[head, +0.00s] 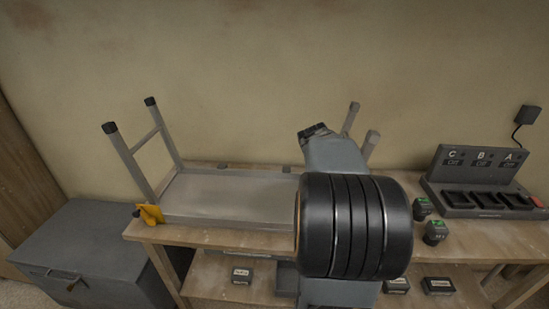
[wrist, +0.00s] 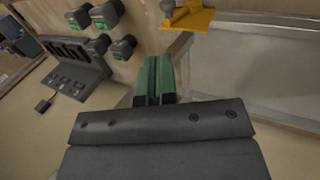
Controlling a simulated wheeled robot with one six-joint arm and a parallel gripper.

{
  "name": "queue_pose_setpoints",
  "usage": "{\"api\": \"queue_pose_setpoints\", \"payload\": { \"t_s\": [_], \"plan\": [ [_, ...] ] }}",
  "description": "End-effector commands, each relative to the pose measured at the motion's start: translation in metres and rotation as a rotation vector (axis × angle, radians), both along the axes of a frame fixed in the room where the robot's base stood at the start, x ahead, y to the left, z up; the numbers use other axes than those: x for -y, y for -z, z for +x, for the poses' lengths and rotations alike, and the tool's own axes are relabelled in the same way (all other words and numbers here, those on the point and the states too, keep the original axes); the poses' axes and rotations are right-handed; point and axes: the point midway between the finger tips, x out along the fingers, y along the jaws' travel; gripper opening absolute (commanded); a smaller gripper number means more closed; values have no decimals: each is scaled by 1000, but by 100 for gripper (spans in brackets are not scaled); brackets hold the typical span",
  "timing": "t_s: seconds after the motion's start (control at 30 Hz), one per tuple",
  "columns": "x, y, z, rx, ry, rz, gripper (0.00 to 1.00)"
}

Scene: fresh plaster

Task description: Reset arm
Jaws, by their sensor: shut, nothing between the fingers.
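My gripper (wrist: 154,75) shows in the wrist view, its two green fingers together and nothing between them. It points over the workbench, near a corner of an upturned grey table or stool (head: 230,190). In the wrist view the grey panel (wrist: 250,65) lies to the right of the fingers, and a yellow bracket (wrist: 190,18) is beyond them. In the head view my arm fills the middle of the picture and my gripper cannot be made out. The arm hides the right part of the upturned piece.
A charging dock (head: 482,185) marked C, B, A stands at the bench's right, with green-topped batteries (head: 435,232) left of it. Another yellow bracket (head: 150,214) is at the piece's left corner. Small boxes (head: 438,286) lie on the lower shelf. A grey chest (head: 85,255) stands left.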

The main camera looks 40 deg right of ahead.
Motion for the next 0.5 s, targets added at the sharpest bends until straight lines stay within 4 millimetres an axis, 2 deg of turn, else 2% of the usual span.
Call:
{"api": "queue_pose_setpoints", "payload": {
  "t_s": [0.23, 0.3, 0.37, 0.47, 0.5],
  "plan": [
    [0, 2, 4, 15, -22, 4, 0],
    [-9, 16, 5, 41, -40, 45, 0],
    [-28, 25, 8, 91, -73, 81, 0],
    [-81, 30, 22, 194, -185, 127, 0],
    [-105, 30, 27, 235, -241, 143, 0]
  ]
}}
